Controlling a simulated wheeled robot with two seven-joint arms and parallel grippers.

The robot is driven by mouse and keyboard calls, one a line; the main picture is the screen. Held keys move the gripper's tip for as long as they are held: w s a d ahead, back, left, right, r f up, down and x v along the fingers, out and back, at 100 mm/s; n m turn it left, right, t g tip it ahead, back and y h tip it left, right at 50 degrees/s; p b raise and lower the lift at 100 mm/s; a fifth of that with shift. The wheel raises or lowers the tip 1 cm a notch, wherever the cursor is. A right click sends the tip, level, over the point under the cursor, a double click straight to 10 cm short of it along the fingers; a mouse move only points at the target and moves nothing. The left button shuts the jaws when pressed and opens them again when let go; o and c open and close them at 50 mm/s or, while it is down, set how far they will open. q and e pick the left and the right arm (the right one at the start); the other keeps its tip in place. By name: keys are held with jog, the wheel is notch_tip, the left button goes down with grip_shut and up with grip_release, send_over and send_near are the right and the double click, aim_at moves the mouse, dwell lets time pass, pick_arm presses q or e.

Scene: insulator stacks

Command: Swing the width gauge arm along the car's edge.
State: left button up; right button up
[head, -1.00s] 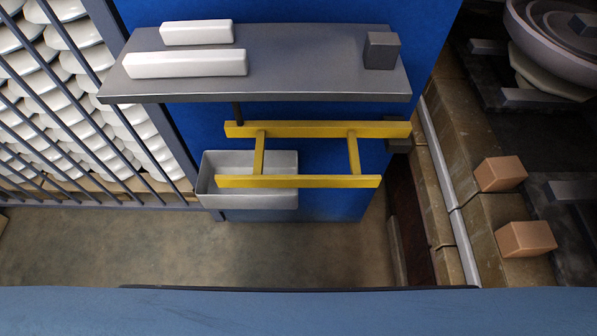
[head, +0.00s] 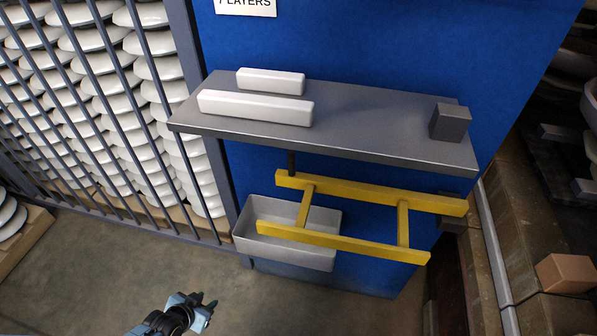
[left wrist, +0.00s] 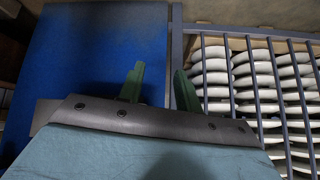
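A yellow frame of two long bars joined by two short crosspieces (head: 345,243) hangs beneath a grey shelf (head: 390,125) on a blue panel. It may be the width gauge arm, but I cannot tell for sure. No car is clearly recognisable. My left gripper (head: 203,308) is low in the head view, left of and below the yellow frame and apart from it. In the left wrist view its two green fingers (left wrist: 160,88) stand apart with nothing visible between them. My right gripper is not in view.
Two white bars (head: 255,107) and a dark block (head: 450,122) rest on the shelf. A grey bin (head: 285,255) sits behind the yellow frame. Barred racks of white insulators (head: 100,100) stand at left. Brown blocks (head: 567,273) lie at right. The floor (head: 110,265) at lower left is clear.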

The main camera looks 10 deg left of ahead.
pick_arm(q)
jog(key=w+d+r+t+h+b, duration=0.15)
jog(key=w+r+t, duration=0.25)
jog(key=w+r, duration=0.7)
notch_tip(320, 180, up, 26)
jog(key=f+m+t+h+b, duration=0.1)
jog(key=m+t+h+b, duration=0.3)
jog(key=h, duration=0.4)
send_over(291, 174)
jog(key=shift+a+r+g+b, duration=0.25)
jog(key=shift+a+g+b, duration=0.05)
jog(key=shift+g, duration=0.1)
jog(key=shift+w+d, duration=0.3)
jog(key=shift+w, duration=0.15)
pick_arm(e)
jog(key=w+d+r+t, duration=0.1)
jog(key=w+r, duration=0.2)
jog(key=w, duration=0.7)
pick_arm(q)
grip_shut()
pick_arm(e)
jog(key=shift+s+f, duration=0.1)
